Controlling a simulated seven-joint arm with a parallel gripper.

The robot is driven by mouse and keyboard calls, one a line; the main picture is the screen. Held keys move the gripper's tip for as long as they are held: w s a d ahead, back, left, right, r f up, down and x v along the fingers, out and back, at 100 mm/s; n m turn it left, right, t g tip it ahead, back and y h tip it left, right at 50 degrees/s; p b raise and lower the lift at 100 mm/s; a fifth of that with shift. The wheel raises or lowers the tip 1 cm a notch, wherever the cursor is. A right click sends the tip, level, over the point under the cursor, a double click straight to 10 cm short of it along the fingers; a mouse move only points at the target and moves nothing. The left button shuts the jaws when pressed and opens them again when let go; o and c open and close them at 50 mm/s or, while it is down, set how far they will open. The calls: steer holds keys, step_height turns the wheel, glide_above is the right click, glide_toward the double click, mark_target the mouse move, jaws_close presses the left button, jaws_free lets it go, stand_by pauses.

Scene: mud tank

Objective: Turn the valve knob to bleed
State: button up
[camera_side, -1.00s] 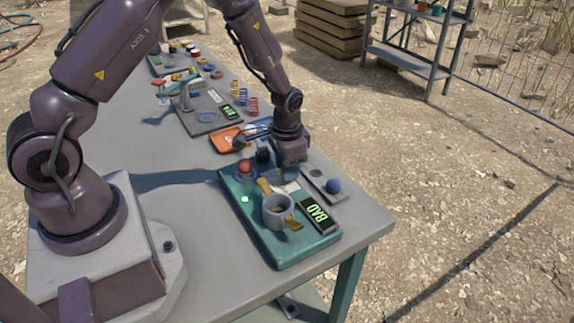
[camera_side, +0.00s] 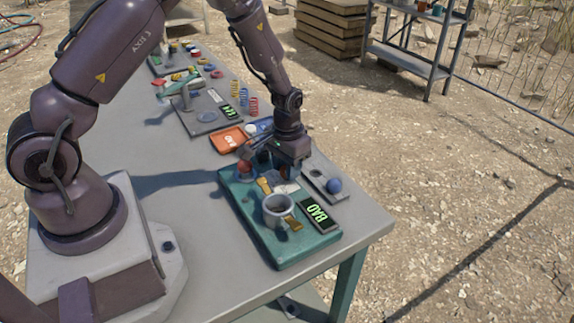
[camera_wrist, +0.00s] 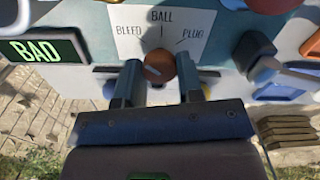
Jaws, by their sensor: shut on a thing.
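The valve knob (camera_wrist: 172,72) is orange-brown, round, with a pale line on its left side. The line points left, toward the BLEED side. Above it a white label (camera_wrist: 160,22) reads BLEED at left, BALL in the middle and PLUG at right. My gripper (camera_wrist: 158,76) has one finger on each side of the knob and is shut on it. In the side view my gripper (camera_side: 289,172) is low over the green panel (camera_side: 240,212) and hides the knob. A display (camera_side: 319,215) reads BAD in green; it also shows in the wrist view (camera_wrist: 40,48).
A red ball-shaped part (camera_side: 244,170) is left of my gripper. A blue ball (camera_side: 334,185) sits on a grey plate at right. An orange tray (camera_side: 227,140) lies behind.

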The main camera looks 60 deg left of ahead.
steer(key=o, duration=0.9)
steer(key=shift+r, duration=0.1)
step_height(320, 180, up, 13)
steer(key=shift+f, duration=0.1)
steer(key=s+d+r+m+t, duration=0.1)
steer(key=s+d+r+t, duration=0.1)
steer(key=s+r, duration=0.3)
steer(key=s+d+r+m+t, duration=0.1)
steer(key=s+d+r, duration=0.1)
steer(key=s+r, duration=0.4)
steer(key=s+d+r+t, duration=0.2)
steer(key=s+r, duration=0.4)
steer(key=s, duration=0.2)
steer(key=shift+s+r+m+t, duration=0.2)
steer(key=shift+s+m+t, duration=0.1)
steer(key=shift+m, duration=0.1)
